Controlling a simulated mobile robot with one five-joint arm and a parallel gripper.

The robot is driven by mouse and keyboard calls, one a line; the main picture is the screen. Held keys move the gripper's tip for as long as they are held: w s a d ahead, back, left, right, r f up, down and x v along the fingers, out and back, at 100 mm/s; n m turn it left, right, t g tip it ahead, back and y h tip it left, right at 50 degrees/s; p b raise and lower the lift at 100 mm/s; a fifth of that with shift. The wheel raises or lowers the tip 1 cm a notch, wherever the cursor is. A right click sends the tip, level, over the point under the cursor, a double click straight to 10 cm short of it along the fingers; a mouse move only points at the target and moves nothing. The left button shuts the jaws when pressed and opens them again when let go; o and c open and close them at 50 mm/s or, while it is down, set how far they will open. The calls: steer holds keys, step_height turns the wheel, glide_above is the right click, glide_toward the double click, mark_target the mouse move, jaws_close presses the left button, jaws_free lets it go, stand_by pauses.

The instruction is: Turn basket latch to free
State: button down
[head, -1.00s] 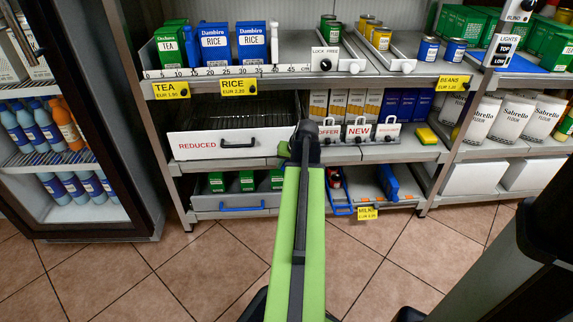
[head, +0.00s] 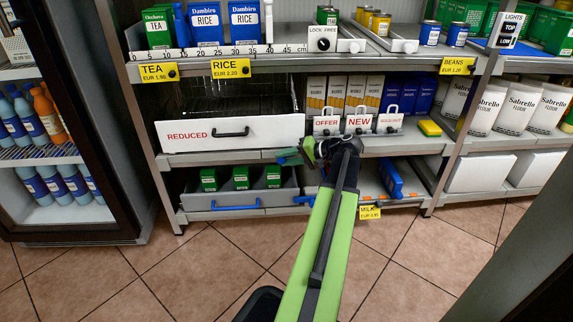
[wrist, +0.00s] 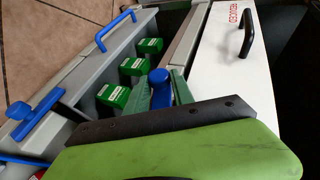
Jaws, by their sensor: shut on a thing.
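My gripper (wrist: 162,92) has its two green fingers on either side of a round blue knob (wrist: 159,77), which looks like the basket latch, and is shut on it. In the head view my gripper (head: 290,156) is at the shelf edge, right of and below the white REDUCED drawer (head: 190,133); the knob there is small and mostly hidden. A grey basket (head: 200,200) with green cartons (head: 241,178) and a blue handle (head: 236,206) is just below. Which way the latch points cannot be told.
White tags OFFER (head: 326,124) and NEW (head: 359,122) stand to the right. The tiled floor (head: 230,260) in front is clear.

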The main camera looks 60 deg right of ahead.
steer(key=shift+a+f+t+y+b, duration=0.15)
steer(key=shift+t+y+b, duration=0.15)
steer(key=shift+b, duration=0.25)
steer(key=c, duration=1.1)
jaws_free()
steer(key=p+v, duration=0.6)
steer(key=v, duration=1.1)
steer(key=shift+s, duration=0.2)
steer(key=shift+w, duration=0.1)
